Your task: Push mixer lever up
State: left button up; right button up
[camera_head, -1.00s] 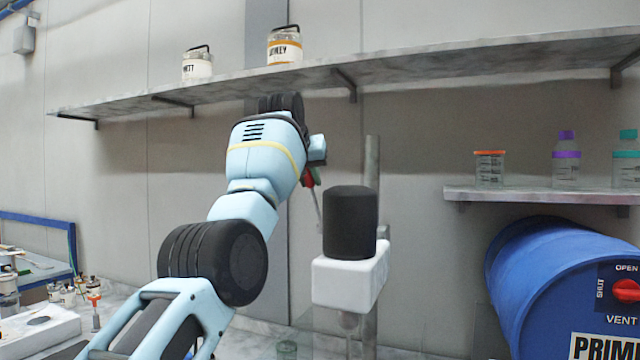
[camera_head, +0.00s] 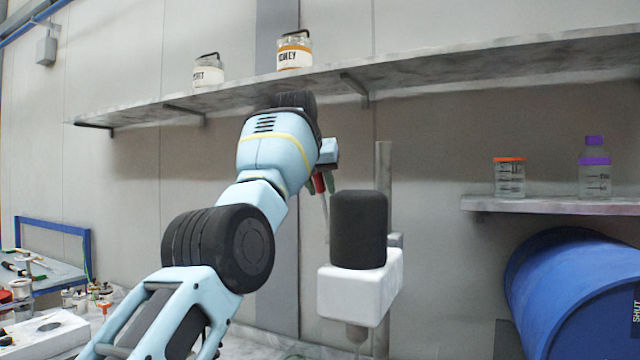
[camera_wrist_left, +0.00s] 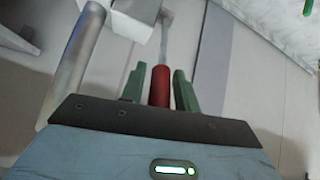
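The mixer is a white block (camera_head: 360,286) with a black cylinder (camera_head: 358,230) on top, mounted beside a metal post (camera_head: 383,165). Its lever is a thin metal rod with a red handle (camera_head: 319,183), left of the black cylinder. My left gripper (camera_head: 321,181) is at the handle. In the left wrist view the red handle (camera_wrist_left: 160,86) lies between the two green fingers of my left gripper (camera_wrist_left: 158,72). A narrow gap shows on the handle's left, so the fingers look slightly open around it. The rod runs from the handle towards the white block. My right gripper is out of view.
A long shelf (camera_head: 420,75) with two labelled jars passes above my left arm. A lower shelf (camera_head: 550,205) holds an orange-lidded jar (camera_head: 509,177) and a purple-capped bottle (camera_head: 593,168). A blue drum (camera_head: 575,290) lies below it. A cluttered bench is at the lower left.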

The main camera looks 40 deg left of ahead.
pick_arm(q)
jog(key=shift+o, duration=0.8)
jog(key=shift+r, duration=0.1)
jog(key=shift+s+r, duration=0.1)
jog(key=shift+r, duration=0.1)
jog(key=v, duration=0.7)
jog(key=shift+s, duration=0.2)
jog(key=shift+d+r, duration=0.1)
jog(key=shift+c, duration=0.3)
